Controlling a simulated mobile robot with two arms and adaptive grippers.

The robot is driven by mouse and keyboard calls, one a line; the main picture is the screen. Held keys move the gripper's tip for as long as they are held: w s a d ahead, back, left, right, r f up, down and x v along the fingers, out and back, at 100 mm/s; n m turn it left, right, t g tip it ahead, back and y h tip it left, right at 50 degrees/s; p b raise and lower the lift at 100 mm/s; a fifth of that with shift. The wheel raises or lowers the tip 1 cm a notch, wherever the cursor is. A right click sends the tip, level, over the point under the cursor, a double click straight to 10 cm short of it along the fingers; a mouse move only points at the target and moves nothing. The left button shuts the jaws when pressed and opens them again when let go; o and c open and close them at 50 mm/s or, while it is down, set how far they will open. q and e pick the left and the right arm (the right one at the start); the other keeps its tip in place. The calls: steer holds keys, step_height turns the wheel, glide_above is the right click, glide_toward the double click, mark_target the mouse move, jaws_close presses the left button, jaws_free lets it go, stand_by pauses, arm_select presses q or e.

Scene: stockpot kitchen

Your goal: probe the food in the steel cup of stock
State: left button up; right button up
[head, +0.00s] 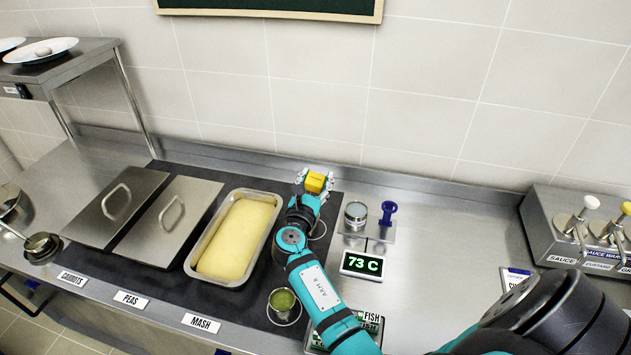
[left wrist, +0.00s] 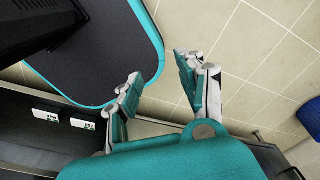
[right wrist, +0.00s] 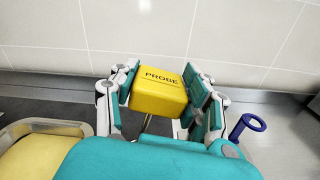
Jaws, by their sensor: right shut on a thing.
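My right gripper (head: 315,185) is shut on a yellow block marked PROBE (right wrist: 158,92), the probe's handle. A thin stem shows below the handle in the right wrist view; its tip is hidden. In the head view the gripper is at the back of the dark counter strip, right of the mash pan. A small cup with green contents (head: 283,300) stands nearer the front. The readout (head: 362,264) shows 73 C. My left gripper (left wrist: 160,88) is open and empty above the floor.
The mash pan (head: 271,197) and two lidded pans (head: 168,222) lie to the left. A steel canister (head: 355,213) and a blue holder (head: 388,212) stand right of my right gripper. A sauce dispenser (head: 560,232) is far right. Bare steel counter lies between.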

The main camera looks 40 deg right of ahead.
steer(key=f+b, duration=0.2)
steer(key=shift+w+f, duration=0.2)
steer(key=shift+f, duration=0.1)
arm_select(q)
steer(key=w+f+b, duration=0.3)
steer(key=f+b, duration=0.1)
steer(key=f, duration=0.2)
steer(key=shift+w+a+f, duration=0.2)
steer(key=shift+a, duration=0.05)
arm_select(e)
step_height(320, 180, down, 5)
steer(key=shift+s+r, duration=0.1)
arm_select(q)
steer(key=shift+s, duration=0.1)
steer(key=shift+s, duration=0.45)
steer(key=shift+w, duration=0.1)
stand_by(1.6)
